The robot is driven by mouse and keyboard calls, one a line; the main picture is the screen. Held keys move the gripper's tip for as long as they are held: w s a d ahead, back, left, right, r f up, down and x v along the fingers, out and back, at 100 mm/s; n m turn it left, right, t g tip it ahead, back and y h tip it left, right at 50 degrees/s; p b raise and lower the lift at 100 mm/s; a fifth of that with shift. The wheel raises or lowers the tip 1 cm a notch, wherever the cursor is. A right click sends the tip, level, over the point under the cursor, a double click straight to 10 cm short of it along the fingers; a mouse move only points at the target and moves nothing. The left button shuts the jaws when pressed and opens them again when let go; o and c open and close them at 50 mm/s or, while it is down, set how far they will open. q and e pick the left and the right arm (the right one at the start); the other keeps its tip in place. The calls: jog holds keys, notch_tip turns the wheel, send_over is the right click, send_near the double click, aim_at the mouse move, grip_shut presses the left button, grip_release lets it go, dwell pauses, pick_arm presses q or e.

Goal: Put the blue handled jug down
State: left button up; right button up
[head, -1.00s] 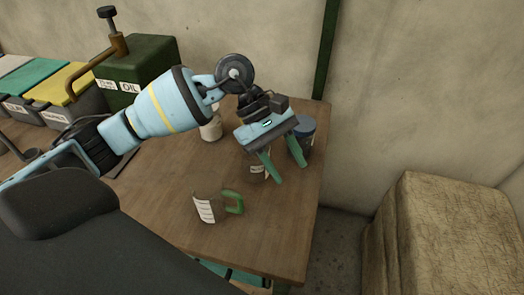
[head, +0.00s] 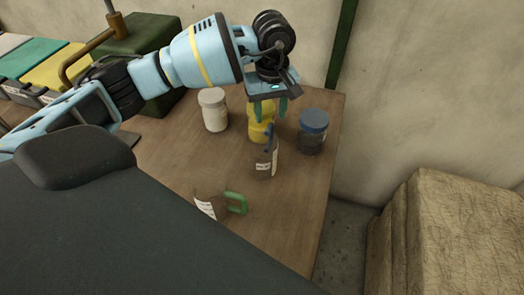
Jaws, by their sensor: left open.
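The blue handled jug (head: 264,162) stands on the wooden table (head: 172,163). It has a dark brownish body with a white label, and its blue handle faces up toward my gripper. My left gripper (head: 268,108) is open and empty, with its green fingers pointing down above and behind the jug, apart from it as far as I can tell. A yellow container (head: 261,127) stands just behind the jug, partly hidden by the gripper. My right gripper is not in view.
A green handled jug (head: 236,202) stands nearer, partly cut off by my own body. A white-lidded jar (head: 213,112) is left of the gripper and a blue-lidded jar (head: 312,136) right of it.

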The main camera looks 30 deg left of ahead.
pick_arm(q)
jog(key=shift+s+d+f+p, duration=0.1)
jog(key=shift+s+f+p, duration=0.1)
jog(key=shift+f, duration=1.65)
jog(key=shift+s+d+f+p, duration=0.1)
jog(key=shift+f+p, duration=0.05)
jog(key=shift+f, duration=1.7)
jog(key=shift+w, duration=0.1)
grip_shut()
